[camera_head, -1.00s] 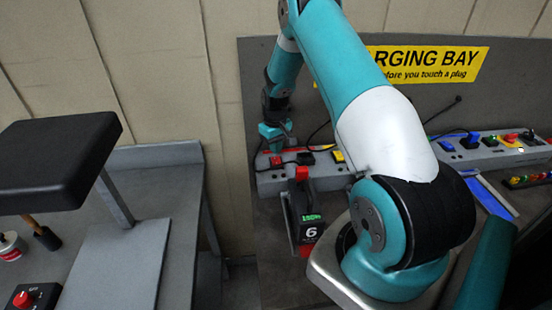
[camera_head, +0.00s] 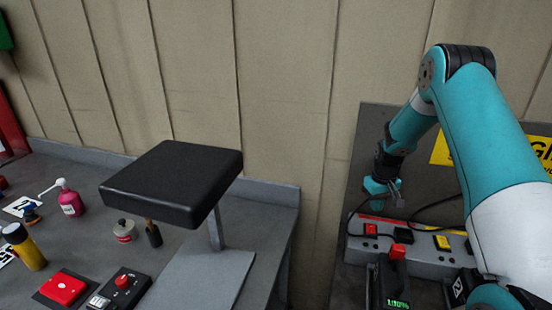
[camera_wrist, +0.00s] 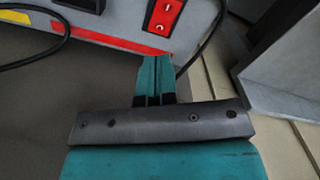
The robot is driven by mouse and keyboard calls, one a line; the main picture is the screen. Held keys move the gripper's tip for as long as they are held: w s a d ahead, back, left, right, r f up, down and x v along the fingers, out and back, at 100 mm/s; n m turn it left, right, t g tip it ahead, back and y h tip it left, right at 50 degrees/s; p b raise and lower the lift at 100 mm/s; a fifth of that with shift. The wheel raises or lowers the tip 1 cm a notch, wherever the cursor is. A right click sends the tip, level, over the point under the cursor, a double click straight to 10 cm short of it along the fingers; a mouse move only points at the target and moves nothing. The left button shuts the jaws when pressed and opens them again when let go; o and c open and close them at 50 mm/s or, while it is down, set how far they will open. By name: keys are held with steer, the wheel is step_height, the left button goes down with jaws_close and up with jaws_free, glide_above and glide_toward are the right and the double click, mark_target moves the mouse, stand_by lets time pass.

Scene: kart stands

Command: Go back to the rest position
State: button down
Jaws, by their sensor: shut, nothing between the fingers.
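My gripper (camera_head: 382,188) is above the left end of the grey charging strip (camera_head: 418,254) in the head view. In the wrist view my gripper (camera_wrist: 155,80) shows its two teal fingers together with nothing between them. The fingertips appear just short of the strip's red stripe (camera_wrist: 115,40) in the wrist view. I cannot tell the exact gap.
A device with a red top and green 100% display (camera_head: 396,280) stands before the strip, black cables near it. A yellow sign (camera_head: 442,150) is behind my arm. At left, a grey bench (camera_head: 190,262) holds a black padded stand (camera_head: 175,180), a pink bottle (camera_head: 69,198) and a red button box (camera_head: 63,288).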

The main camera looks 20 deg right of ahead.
steer(key=s+a+r+n+y+b, duration=0.1)
steer(key=s+a+r+b, duration=0.1)
steer(key=a+r, duration=0.45)
steer(key=s+a+r+n+t+b, duration=0.1)
steer(key=s+a+r+n+b, duration=0.15)
steer(key=a, duration=0.75)
steer(key=s+a+r+n+y+b, duration=0.1)
steer(key=s+a+r, duration=0.1)
steer(key=a+r, duration=0.55)
steer(key=s+a+n+y+b, duration=0.1)
steer(key=s+a+n+b, duration=0.1)
steer(key=s+a, duration=0.4)
steer(key=s+a+r+n+g+y+b, duration=0.1)
steer(key=s+a, duration=0.6)
steer(key=s, duration=0.8)
steer(key=shift+a+r+n+b, duration=0.15)
steer(key=shift+a+n+b, duration=0.05)
steer(key=shift+n+b, duration=0.25)
